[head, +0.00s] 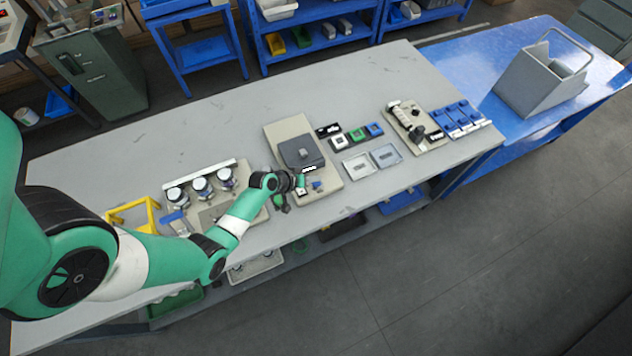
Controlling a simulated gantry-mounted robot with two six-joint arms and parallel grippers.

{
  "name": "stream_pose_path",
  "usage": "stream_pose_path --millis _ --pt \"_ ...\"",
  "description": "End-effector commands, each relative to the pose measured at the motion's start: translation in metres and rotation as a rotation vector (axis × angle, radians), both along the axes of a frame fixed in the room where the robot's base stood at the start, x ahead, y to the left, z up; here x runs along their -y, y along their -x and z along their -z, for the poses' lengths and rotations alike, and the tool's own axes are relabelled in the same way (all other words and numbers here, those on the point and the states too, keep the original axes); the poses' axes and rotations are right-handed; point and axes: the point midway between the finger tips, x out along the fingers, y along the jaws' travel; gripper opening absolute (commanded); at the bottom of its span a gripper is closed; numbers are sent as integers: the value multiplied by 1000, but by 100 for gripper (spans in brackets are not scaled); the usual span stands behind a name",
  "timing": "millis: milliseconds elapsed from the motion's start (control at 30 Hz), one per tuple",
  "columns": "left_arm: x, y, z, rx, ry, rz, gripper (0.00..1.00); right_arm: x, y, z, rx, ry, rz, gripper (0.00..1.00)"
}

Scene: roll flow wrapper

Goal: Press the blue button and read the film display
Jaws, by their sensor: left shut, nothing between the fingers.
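A small blue button block (374,130) sits at the right end of a short row on the grey workbench. A green block (357,135) and a grey-white block (340,141) are beside it. A small black panel with white marks (327,130) lies behind the row; I cannot read it. My left gripper (284,203) is shut and empty, low over the front of a beige board with a dark grey box (301,152). It is to the left of the blue button and apart from it. My right gripper is out of view.
Two shallow grey trays (386,155) lie in front of the button row. A beige board with dark parts (416,125) and blue holders (457,117) are to the right. Several round canisters (202,187) and a yellow frame (132,213) are left. The back of the bench is clear.

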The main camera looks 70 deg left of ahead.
Motion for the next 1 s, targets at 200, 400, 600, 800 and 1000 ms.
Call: stream_pose_path --millis 200,400,600,800,1000 --pt "0 0 0 0 0 0 0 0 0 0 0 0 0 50" --pt "0 0 0 0 0 0 0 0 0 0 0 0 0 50" --pt "0 0 0 0 0 0 0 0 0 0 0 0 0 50" --pt "0 0 2 0 0 0 0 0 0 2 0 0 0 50" --pt "0 0 9 0 0 0 0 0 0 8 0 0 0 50"
